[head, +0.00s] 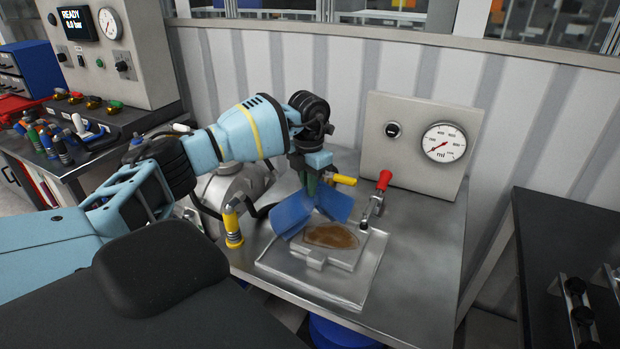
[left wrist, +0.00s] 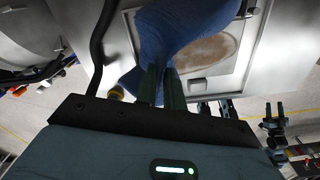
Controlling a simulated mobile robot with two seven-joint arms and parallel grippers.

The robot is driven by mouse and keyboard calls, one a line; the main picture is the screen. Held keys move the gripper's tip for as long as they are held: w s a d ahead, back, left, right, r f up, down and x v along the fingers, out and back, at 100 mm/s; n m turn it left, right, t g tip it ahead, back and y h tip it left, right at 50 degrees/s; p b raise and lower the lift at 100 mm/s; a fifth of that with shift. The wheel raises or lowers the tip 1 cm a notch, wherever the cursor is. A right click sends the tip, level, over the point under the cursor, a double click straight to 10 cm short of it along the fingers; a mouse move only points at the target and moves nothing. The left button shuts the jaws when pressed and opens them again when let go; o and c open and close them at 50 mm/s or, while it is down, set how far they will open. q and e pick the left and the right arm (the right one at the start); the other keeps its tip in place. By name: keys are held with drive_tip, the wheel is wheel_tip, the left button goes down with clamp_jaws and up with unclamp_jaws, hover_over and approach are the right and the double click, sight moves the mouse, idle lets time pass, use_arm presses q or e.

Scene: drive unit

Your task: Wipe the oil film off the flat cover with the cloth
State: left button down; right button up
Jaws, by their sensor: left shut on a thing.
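The flat cover (head: 345,262) is a square metal plate in a shallow tray (head: 360,291) on the steel bench. A brown oil film (head: 331,236) lies on it; the film also shows in the left wrist view (left wrist: 203,52). My left gripper (head: 313,190) is shut on the blue cloth (head: 293,215), which hangs spread out below the fingers. The cloth (left wrist: 170,30) hides part of the cover's far left side and the film's edge. I cannot tell whether the cloth touches the cover.
A red-handled clamp (head: 377,197) stands just right of the cover. A yellow-handled part (head: 232,228) and a rounded metal housing (head: 237,185) stand to the left. A panel with a gauge (head: 444,143) stands behind. The bench's right side is clear.

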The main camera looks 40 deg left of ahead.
use_arm(q)
drive_tip(key=b, duration=0.1)
hover_over(309, 222)
wheel_tip(309, 222, down, 6)
drive_tip(key=shift+a+r, duration=0.1)
drive_tip(key=c, duration=1.6)
unclamp_jaws()
drive_tip(key=shift+r, duration=0.15)
drive_tip(key=o, duration=1)
use_arm(e)
drive_tip(key=shift+s+a+f, duration=0.1)
drive_tip(key=shift+s+f, duration=0.65)
drive_tip(key=shift+f, duration=0.15)
use_arm(q)
drive_tip(key=shift+f+b, duration=0.35)
drive_tip(key=shift+f, duration=1.45)
drive_tip(key=c, duration=1.5)
use_arm(e)
drive_tip(key=shift+s+f+g, duration=0.4)
drive_tip(key=shift+s+f, duration=0.2)
drive_tip(key=shift+f, duration=0.05)
